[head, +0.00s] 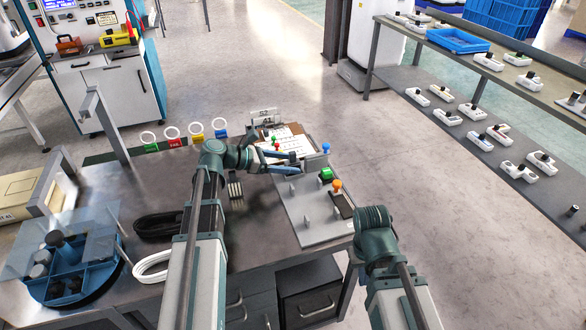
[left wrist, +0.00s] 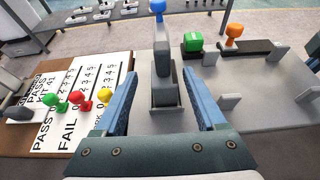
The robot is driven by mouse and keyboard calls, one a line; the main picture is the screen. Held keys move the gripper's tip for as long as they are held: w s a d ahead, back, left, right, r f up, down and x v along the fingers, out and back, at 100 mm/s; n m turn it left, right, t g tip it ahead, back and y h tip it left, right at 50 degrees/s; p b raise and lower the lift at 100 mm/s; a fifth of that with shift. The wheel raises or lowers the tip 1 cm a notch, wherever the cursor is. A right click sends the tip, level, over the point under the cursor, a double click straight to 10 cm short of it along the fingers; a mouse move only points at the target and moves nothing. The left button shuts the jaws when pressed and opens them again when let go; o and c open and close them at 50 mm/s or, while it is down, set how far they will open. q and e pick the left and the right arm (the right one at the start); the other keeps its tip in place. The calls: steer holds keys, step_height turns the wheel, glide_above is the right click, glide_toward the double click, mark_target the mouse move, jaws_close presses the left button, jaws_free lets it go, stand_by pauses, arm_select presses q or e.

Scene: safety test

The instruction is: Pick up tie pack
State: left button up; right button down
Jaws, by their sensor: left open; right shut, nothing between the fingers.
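I cannot tell for certain which item is the tie pack. A small green block (head: 326,174) with a band-like mark sits on the grey tray (head: 309,222); it also shows in the left wrist view (left wrist: 193,42). A small bundle of pale strips (head: 235,189) lies on the dark bench, left of the tray. My left gripper (head: 293,163) is open above the tray's far left part. In the left wrist view a grey upright piece with a blue knob (left wrist: 158,7) stands between and beyond its fingers (left wrist: 163,95). My right arm is at lower right; its gripper is not visible.
An orange-knobbed piece (head: 337,186) stands beside the green block. A clipboard with a printed sheet (left wrist: 70,108) and coloured knobs lies left of my fingers. Black (head: 158,225) and white (head: 152,266) coils lie on the bench.

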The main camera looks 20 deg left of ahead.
arm_select(q)
steer(key=shift+d+r+b+x, duration=0.15)
steer(key=shift+b+x, duration=0.2)
steer(key=shift+x, duration=0.95)
steer(key=shift+d+r+b+x, duration=0.15)
steer(key=shift+b+x, duration=0.2)
steer(key=shift+x, duration=0.95)
steer(key=shift+s+a, duration=0.1)
steer(key=shift+s, duration=0.05)
jaws_close()
